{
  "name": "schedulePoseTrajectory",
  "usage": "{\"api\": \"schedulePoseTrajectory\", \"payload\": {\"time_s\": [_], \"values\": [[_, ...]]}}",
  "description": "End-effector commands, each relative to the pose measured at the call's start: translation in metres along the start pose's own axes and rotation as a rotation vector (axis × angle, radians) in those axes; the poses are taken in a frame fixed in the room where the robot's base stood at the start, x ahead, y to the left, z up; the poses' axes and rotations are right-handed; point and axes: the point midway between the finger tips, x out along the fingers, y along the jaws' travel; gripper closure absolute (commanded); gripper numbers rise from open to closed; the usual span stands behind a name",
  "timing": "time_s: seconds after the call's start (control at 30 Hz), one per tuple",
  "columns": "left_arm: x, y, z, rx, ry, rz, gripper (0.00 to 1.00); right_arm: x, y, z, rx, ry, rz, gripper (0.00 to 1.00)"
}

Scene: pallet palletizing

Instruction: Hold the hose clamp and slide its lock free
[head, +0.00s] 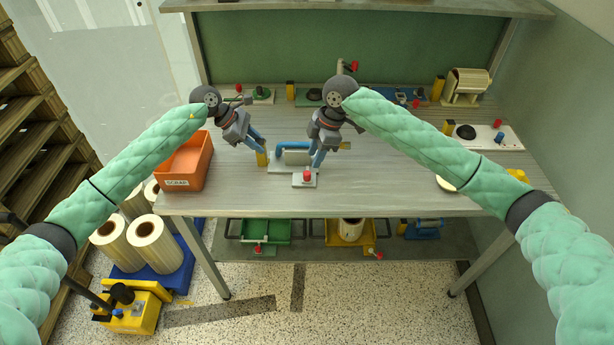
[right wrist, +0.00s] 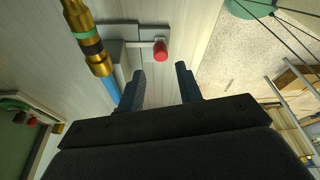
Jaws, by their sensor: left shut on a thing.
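The hose clamp appears as a gold, cylinder-like piece (head: 262,159) at the end of a short blue hose (head: 291,146). In the right wrist view its gold body (right wrist: 102,62) carries green and black bands, and the blue hose (right wrist: 112,88) leads off it. My left gripper (head: 258,148) is shut on this gold piece. My right gripper (head: 318,158) is over the right end of the hose. In the right wrist view (right wrist: 161,88) its two fingers are apart, with nothing seen between them. I cannot tell which part is the lock.
A grey fixture plate with a red knob (head: 307,176) lies just in front of the hose, close to my right gripper. An orange bin (head: 187,163) stands at the table's left edge. Several small parts line the back. The table's front middle is bare.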

Motion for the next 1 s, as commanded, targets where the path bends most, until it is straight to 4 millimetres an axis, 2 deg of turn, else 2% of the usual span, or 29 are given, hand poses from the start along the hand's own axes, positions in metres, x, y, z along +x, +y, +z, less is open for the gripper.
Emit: {"api": "schedulePoseTrajectory", "payload": {"time_s": [0.6,1.0], "values": [[0.0,0.0,-0.001,0.0,0.001,0.0,1.0,0.06,-0.001,0.0,-0.001,-0.001,-0.002,0.65],[0.0,0.0,-0.001,0.0,0.001,0.0,1.0,0.067,-0.001,0.0,-0.001,-0.001,-0.001,0.65]]}}
